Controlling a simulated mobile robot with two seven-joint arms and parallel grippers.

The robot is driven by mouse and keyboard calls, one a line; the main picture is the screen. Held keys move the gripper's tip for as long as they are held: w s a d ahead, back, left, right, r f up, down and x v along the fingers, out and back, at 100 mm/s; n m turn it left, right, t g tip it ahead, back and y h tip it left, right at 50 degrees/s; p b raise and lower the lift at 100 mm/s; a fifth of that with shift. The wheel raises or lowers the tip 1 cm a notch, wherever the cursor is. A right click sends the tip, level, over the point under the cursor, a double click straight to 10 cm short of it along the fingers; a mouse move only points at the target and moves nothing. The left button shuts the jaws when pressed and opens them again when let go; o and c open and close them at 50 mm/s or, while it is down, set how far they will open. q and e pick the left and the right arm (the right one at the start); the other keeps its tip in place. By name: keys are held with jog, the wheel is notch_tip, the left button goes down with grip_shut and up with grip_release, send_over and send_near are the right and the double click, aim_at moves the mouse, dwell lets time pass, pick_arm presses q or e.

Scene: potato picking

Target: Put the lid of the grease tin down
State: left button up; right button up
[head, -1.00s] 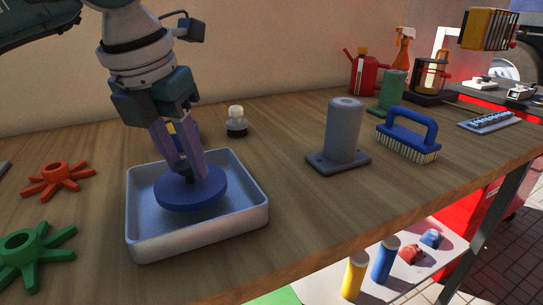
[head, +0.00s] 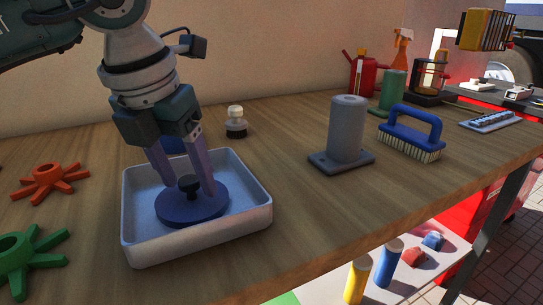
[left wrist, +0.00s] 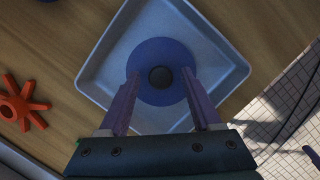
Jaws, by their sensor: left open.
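The blue round lid (head: 192,207) with a dark knob (head: 188,184) lies flat in the shallow grey tray (head: 200,240); both also show in the left wrist view, the lid (left wrist: 160,52) near the tray's middle. My left gripper (head: 190,188) is open, its two purple fingers on either side of the knob and apart from it. A blue thing (head: 173,145), perhaps the grease tin, is mostly hidden behind the gripper. My right gripper is not in view.
An orange spoked piece (head: 50,181) and a green one (head: 28,262) lie left of the tray. A small bottle (head: 236,122) stands behind it. A grey post (head: 346,130) and a blue brush (head: 410,130) stand to the right. Bare wood lies between tray and post.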

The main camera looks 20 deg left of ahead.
aim_at(176, 214)
pick_arm(q)
jog(key=shift+r, duration=0.25)
jog(key=p+v, duration=0.1)
jog(key=v, duration=1)
jog(key=shift+r, duration=0.4)
jog(key=shift+s, duration=0.1)
